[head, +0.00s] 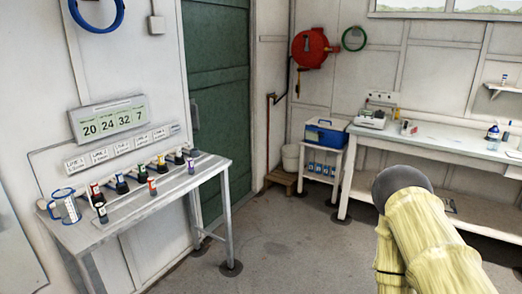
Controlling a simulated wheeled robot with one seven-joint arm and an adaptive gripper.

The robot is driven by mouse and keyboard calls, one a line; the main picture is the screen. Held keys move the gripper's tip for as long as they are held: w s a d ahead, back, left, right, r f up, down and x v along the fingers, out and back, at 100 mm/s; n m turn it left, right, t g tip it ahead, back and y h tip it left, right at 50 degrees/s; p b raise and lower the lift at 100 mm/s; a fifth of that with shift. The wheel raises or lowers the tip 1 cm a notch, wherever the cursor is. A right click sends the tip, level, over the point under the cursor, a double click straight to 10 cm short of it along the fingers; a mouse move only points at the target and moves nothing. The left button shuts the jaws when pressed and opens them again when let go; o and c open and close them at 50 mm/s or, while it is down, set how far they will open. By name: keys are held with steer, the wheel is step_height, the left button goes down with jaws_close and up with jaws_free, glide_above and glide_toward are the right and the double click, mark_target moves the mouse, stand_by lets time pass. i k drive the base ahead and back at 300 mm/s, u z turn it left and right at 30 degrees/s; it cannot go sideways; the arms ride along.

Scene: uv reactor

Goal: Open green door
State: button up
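The green door (222,120) stands in the left-centre of the head view, set in the white wall. It appears closed in its frame. A dark upright handle (194,113) shows near its left edge. The lower left part of the door is hidden behind the narrow table. A part of my arm in a yellow sleeve, with a dark rounded end, shows at the lower right, well apart from the door. My gripper's fingers do not show.
A narrow white table (150,212) with small bottles and a measuring jug (66,207) stands left of the door. A blue crate (327,132) sits on a small stand at the back. A long workbench (450,142) lines the right wall. Grey floor (270,240) is clear between.

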mark_target(216, 37)
steer(key=u, duration=0.15)
steer(key=i, duration=1.95)
steer(key=u, duration=0.5)
steer(key=i, duration=1.9)
steer(key=u, duration=0.25)
